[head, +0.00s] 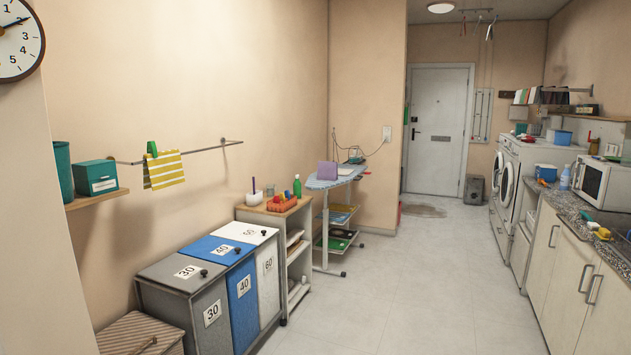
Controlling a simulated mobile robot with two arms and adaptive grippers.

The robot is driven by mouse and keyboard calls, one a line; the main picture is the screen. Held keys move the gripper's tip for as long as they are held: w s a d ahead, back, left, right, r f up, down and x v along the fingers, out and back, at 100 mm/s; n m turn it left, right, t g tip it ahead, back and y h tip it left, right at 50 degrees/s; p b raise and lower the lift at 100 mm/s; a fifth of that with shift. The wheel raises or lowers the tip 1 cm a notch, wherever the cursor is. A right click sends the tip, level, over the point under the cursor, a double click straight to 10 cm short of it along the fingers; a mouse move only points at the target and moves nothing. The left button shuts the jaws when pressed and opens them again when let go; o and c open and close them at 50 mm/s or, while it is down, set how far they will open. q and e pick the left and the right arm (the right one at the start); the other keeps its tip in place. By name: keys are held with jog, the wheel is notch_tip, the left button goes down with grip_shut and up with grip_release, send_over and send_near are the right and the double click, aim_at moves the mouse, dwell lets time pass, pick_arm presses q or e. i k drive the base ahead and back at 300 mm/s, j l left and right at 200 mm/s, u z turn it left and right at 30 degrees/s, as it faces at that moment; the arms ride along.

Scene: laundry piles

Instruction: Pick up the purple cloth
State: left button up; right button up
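The ironing board has a patterned blue cover and stands against the left wall. Neither of my grippers is in view.
Grey, blue and white laundry bins (212,245) and a small shelf unit (276,212) line the left wall. A counter (590,215) with a microwave (600,184) runs along the right. The floor (410,290) between is clear towards the white door (437,130).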

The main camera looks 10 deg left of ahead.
aim_at(326, 171)
jog(key=i+z, duration=0.1)
jog(key=i, duration=5.35)
jog(key=j, duration=0.05)
